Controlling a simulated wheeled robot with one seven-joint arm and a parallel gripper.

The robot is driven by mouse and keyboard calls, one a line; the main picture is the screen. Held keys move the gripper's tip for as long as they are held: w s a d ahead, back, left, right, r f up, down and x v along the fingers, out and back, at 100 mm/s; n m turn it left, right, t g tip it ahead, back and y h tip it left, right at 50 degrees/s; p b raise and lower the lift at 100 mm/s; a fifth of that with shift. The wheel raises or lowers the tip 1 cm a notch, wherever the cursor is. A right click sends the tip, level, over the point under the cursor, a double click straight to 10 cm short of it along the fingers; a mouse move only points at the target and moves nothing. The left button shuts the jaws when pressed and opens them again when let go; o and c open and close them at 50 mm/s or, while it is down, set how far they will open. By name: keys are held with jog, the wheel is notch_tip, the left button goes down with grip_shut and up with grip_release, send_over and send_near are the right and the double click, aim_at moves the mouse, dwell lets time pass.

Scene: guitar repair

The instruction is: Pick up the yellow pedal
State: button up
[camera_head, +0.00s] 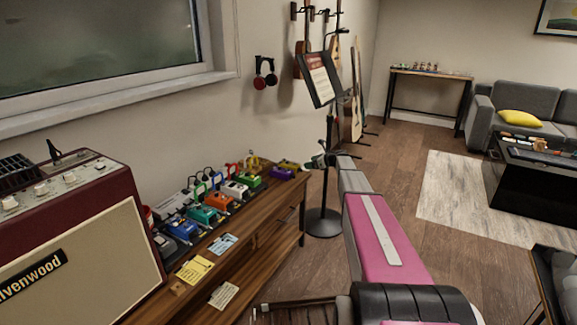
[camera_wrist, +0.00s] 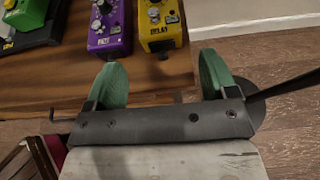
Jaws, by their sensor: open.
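The yellow pedal (camera_wrist: 160,24), labelled DELAY, stands on the wooden table near its right edge in the wrist view. In the head view the yellow pedal (camera_head: 288,164) is small at the far end of the pedal row. My gripper (camera_wrist: 162,72) is open, its two green fingers apart. The yellow pedal lies just ahead of the gap between the fingers, and nothing is between them but the table edge and floor. In the head view my gripper (camera_head: 318,160) is at the table's far end, close to the yellow pedal.
A purple pedal (camera_wrist: 109,28) stands close on the left of the yellow one. Several other pedals fill the wooden table (camera_head: 262,215) toward the red amplifier (camera_head: 75,235). A music stand (camera_head: 327,130) rises just beyond the table's end.

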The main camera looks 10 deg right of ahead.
aim_at(296, 165)
jog(key=x, duration=1)
jog(key=shift+a+f, duration=0.2)
jog(key=shift+f, duration=0.2)
jog(key=c, duration=0.9)
